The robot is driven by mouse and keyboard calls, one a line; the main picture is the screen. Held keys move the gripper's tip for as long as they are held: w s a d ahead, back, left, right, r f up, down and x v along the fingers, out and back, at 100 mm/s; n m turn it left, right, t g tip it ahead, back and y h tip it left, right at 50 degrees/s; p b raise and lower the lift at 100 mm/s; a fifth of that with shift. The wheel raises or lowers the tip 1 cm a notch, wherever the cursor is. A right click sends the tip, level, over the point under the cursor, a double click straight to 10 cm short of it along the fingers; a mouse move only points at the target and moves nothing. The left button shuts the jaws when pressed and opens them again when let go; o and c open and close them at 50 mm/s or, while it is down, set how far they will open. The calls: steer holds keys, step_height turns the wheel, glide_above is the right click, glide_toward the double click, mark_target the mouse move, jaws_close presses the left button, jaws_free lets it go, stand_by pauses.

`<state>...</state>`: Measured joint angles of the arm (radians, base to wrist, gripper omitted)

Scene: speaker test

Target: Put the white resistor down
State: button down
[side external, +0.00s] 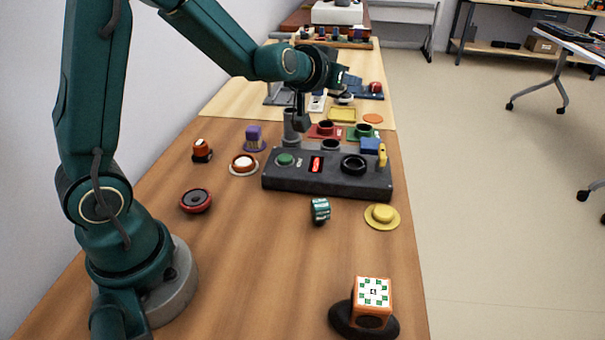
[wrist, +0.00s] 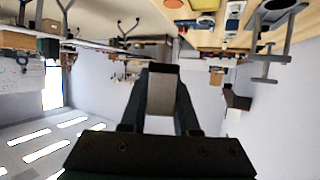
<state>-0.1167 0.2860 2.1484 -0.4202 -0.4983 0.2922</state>
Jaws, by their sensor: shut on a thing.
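My gripper (wrist: 162,98) is shut on a pale grey-white block with a dark end (wrist: 161,95), which fits the white resistor. The block sits between the dark fingers in the wrist view. In the side external view my gripper (side external: 343,78) is raised above the far part of the table and points away from the arm's base. Its fingers are small there, and the held block cannot be made out clearly.
A dark control box (side external: 325,181) with a green button stands mid-table. A yellow tray (side external: 342,115), an orange disc (side external: 372,118) and red and green cup holders lie beyond it. An orange cube (side external: 372,296) is at the front.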

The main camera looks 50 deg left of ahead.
steer(key=s+a+f+n+g+y, duration=0.2)
steer(key=s+a+n+g+y, duration=0.1)
steer(key=a+n+y, duration=0.15)
steer(key=n+g+y, duration=0.5)
steer(key=n+g, duration=0.5)
glide_above(237, 192)
step_height(237, 192, down, 8)
steer(key=shift+h, duration=0.25)
steer(key=shift+f, duration=3.6)
steer(key=shift+f, duration=0.1)
steer(key=c, duration=0.7)
jaws_free()
steer(key=shift+o, duration=0.2)
